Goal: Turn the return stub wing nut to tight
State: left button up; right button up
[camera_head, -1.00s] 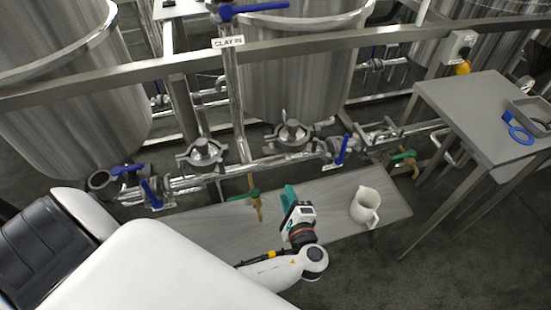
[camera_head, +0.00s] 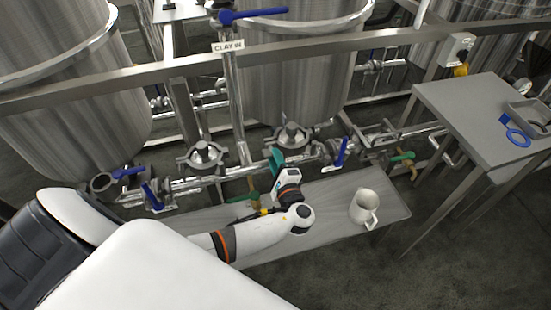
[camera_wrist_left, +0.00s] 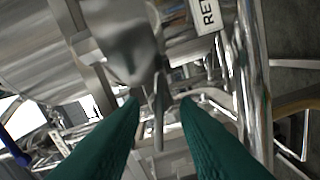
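My left gripper (camera_head: 276,160) is at the pipe line beside the right-hand clamp fitting (camera_head: 291,137), its teal fingers pointing up toward the pipework. In the left wrist view its two teal fingers (camera_wrist_left: 160,106) are apart, with nothing held. A narrow grey metal wing, seemingly the wing nut (camera_wrist_left: 159,96), stands just beyond and between the fingertips; I cannot tell its turn or whether it touches them. A partly cut-off white label reading "RET" (camera_wrist_left: 207,13) is above right of it. In the head view I cannot make out the wing nut. My right gripper is not in view.
A low grey bench (camera_head: 335,205) lies under the pipes, with a white jug (camera_head: 364,207) on it. Blue-handled valves (camera_head: 341,152) stand along the pipe. A metal table (camera_head: 478,125) is at right. Steel tanks (camera_head: 290,75) stand behind the frame rail (camera_head: 150,72).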

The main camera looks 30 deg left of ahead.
pick_arm(q)
jog(key=shift+w+a, duration=0.1)
jog(key=shift+a, duration=0.05)
jog(key=shift+c, duration=0.6)
grip_shut()
